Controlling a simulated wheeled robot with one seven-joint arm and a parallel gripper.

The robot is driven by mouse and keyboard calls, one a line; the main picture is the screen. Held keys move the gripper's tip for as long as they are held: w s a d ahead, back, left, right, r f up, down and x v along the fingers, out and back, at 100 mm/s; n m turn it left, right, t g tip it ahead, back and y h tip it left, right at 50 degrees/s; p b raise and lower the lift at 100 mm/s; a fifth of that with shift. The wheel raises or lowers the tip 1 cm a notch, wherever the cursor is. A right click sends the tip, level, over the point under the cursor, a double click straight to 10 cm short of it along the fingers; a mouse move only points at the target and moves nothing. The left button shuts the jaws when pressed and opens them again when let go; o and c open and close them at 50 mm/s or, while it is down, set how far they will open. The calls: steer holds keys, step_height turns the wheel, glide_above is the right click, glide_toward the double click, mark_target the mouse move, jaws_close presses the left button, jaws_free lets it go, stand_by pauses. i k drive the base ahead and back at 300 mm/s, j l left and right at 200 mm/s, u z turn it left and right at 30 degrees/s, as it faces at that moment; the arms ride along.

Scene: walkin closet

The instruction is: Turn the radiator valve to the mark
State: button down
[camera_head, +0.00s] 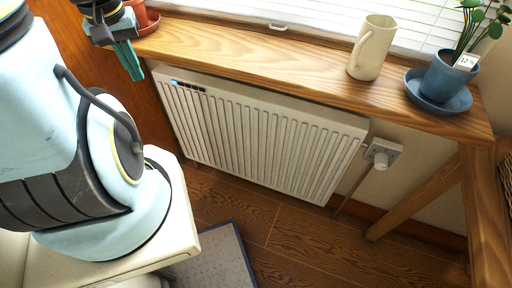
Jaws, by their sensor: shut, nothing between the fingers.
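A white ribbed radiator (260,130) is mounted low on the wall under a wooden sill. Its white valve knob (381,161) sits on a square pale fitting (384,149) just right of the radiator, with a pipe running down to the floor. The mark on the valve is too small to make out. My gripper (131,62) is at the upper left, pointing down, with its teal fingers together and empty. It is in front of the sill's left end, far from the valve.
A slanted wooden brace (415,198) rises right of the valve. A grey mat (212,262) lies on the floor.

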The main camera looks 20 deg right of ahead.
mark_target(381, 161)
steer(key=k+z, duration=0.15)
steer(key=z, duration=0.3)
steer(key=k+z, duration=0.15)
steer(key=z, duration=0.3)
steer(key=k+l+z, duration=0.15)
steer(key=z, duration=0.25)
